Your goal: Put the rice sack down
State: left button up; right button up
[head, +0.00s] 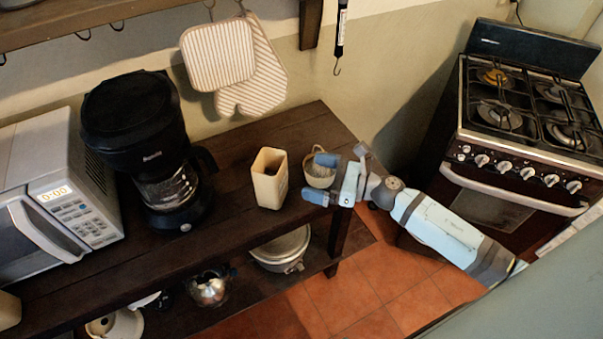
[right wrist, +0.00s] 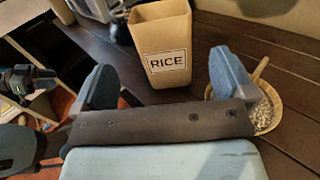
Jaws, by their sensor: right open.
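A beige, open-topped box labelled RICE (head: 269,178) stands upright on the dark wooden shelf; its label faces me in the right wrist view (right wrist: 162,50). A small round woven basket (head: 318,174) of pale grains stands right of it, and also shows in the right wrist view (right wrist: 266,105) with a wooden handle leaning out. My right gripper (head: 321,179) is open and empty, its fingers apart near the basket at the shelf's right end. No separate sack shows. A blue and dark part at the right wrist view's left edge may be my left gripper; its jaws are unclear.
A black coffee maker (head: 139,140) and a microwave (head: 60,190) stand to the left. Striped oven mitts (head: 218,53) hang above. A pot (head: 283,250) and kettle (head: 209,288) sit on the lower shelf. A stove (head: 520,125) stands right, across tiled floor (head: 365,290).

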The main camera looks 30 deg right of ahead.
jog(key=s+a+f+n+h, duration=0.3)
jog(key=s+f+n, duration=0.5)
jog(key=n, duration=0.6)
jog(key=s+a+f+n+g+h, duration=0.1)
jog(key=s+a+f+n+h, duration=0.2)
jog(key=n, duration=1.2)
jog(key=s+f+h, duration=0.3)
jog(key=s+f, duration=0.1)
jog(key=s, duration=0.2)
jog(key=shift+f+n+h, duration=0.3)
jog(key=shift+f, duration=0.05)
jog(key=r+p, duration=0.1)
jog(key=p, duration=0.1)
jog(key=r+p, duration=0.1)
jog(key=r, duration=0.1)
jog(key=r+p, duration=0.2)
jog(key=shift+d+r+p, duration=0.1)
jog(key=shift+d+p, duration=0.15)
jog(key=shift+p, duration=0.05)
